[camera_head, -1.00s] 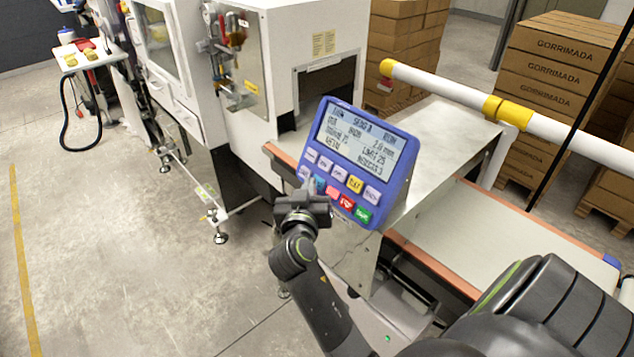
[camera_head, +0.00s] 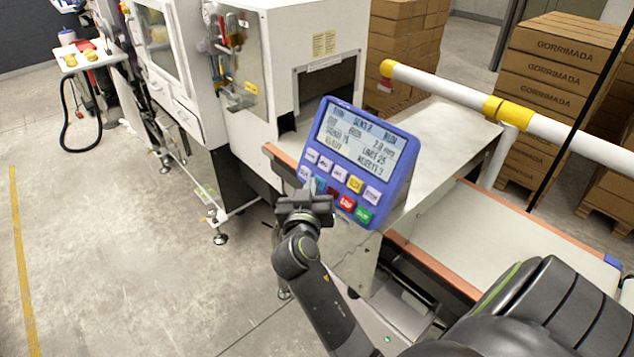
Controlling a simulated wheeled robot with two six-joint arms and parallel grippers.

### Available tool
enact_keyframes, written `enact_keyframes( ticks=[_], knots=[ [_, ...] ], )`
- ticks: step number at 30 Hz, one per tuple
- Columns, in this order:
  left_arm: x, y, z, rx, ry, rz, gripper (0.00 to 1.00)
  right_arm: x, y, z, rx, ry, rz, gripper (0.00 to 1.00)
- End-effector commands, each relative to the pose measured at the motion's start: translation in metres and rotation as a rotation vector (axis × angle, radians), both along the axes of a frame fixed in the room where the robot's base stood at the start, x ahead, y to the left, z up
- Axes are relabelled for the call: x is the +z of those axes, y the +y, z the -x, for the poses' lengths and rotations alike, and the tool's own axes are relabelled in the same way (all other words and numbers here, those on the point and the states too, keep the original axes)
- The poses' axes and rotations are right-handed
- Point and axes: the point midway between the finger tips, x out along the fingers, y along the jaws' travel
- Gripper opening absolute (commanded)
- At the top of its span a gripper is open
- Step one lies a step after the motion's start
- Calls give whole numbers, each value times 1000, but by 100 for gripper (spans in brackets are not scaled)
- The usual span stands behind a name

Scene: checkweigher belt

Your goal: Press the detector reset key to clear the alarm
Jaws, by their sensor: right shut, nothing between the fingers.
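The detector panel (camera_head: 397,187) is a blue, tilted box with a lit screen (camera_head: 355,141) of small, blurred text. Below the screen is a row of pale keys with a yellow key (camera_head: 355,184) among them. I cannot read which key is the reset. My right gripper (camera_head: 308,187) is shut and empty at the lower-left keys. It partly hides them, and I cannot tell whether it touches one. My left gripper is not in view.
The panel stands beside a conveyor belt (camera_head: 500,239) with orange edges. A white and yellow rail (camera_head: 450,93) crosses above it at the right. A white machine housing (camera_head: 290,50) stands behind. Stacked cartons (camera_head: 560,80) are at the back right.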

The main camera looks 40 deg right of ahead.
Motion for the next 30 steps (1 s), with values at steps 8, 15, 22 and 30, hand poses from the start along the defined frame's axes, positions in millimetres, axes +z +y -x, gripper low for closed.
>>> enact_keyframes(
  ticks=[8, 15, 22, 30],
  knots=[
    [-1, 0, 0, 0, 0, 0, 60, 5, 12, 1, 0, -1, -2, 0],
    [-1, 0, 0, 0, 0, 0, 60, 7, 14, 1, 0, 0, 0, 0],
    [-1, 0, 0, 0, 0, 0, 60, 9, 20, 2, 1, -1, -5, 0],
    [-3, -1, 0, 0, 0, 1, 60, 21, 45, 4, 0, -1, -6, 0]
  ],
)
